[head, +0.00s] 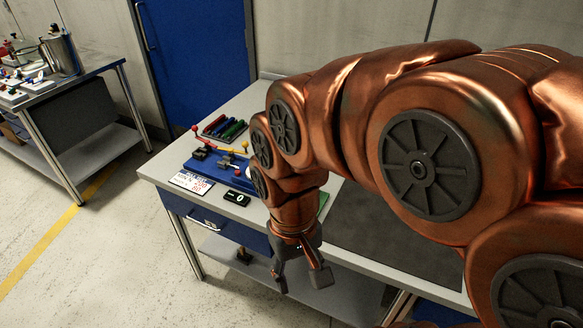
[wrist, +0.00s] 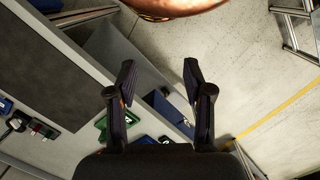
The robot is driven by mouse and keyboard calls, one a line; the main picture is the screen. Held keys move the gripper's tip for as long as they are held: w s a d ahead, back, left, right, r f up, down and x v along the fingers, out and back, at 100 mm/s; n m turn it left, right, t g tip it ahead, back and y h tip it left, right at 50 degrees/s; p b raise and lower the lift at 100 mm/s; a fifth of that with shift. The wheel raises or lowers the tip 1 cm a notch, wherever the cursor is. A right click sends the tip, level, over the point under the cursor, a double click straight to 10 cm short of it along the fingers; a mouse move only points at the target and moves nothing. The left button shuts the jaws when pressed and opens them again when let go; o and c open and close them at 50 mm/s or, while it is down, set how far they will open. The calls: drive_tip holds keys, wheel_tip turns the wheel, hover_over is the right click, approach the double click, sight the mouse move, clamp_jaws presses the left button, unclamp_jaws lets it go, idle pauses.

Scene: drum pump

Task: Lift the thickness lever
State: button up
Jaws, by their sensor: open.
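A blue machine (head: 203,164) with levers stands on the workbench in the head view, partly hidden behind my arm. One lever (head: 196,130) with a red ball knob stands up at its left back. Yellow parts and another red knob (head: 244,146) show further right. I cannot tell which of these is the thickness lever. My gripper (head: 300,284) hangs in front of the bench's front edge, apart from the machine, with its fingers spread and empty. In the wrist view the open fingers (wrist: 159,72) point over the bench edge and floor; the levers cannot be made out there.
On the grey workbench (head: 262,92) are a tray of coloured pens (head: 224,128), a printed card (head: 191,182) and a black display (head: 237,198). A dark mat (head: 400,245) lies at right. Another table (head: 62,82) stands at left. The floor between is clear.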

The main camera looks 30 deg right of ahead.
drive_tip(key=w+d+m+b, duration=0.1)
drive_tip(key=w+d+m, duration=0.4)
drive_tip(key=w, duration=0.4)
drive_tip(key=w+d+m+t+b, duration=0.1)
drive_tip(key=w+d+m+b, duration=0.1)
drive_tip(key=w+d+m, duration=0.4)
drive_tip(key=w+d+f+m+b, duration=0.1)
drive_tip(key=w+d+m+b, duration=0.1)
drive_tip(key=w+d+m, duration=0.4)
drive_tip(key=shift+w+d+f+t, duration=0.1)
drive_tip(key=shift+w+d, duration=0.35)
drive_tip(key=shift+w, duration=0.5)
drive_tip(key=shift+w+d+r+t, duration=0.1)
drive_tip(key=shift+w+d, duration=0.4)
drive_tip(key=shift+w, duration=0.4)
drive_tip(key=shift+w+d+f+t, duration=0.1)
drive_tip(key=shift+w+d, duration=0.35)
drive_tip(key=shift+w, duration=0.5)
drive_tip(key=shift+w+d+f, duration=0.1)
drive_tip(key=shift+d+f, duration=0.1)
drive_tip(key=shift+f, duration=0.05)
drive_tip(key=shift+f+p, duration=0.85)
drive_tip(key=shift+f, duration=2.85)
clamp_jaws()
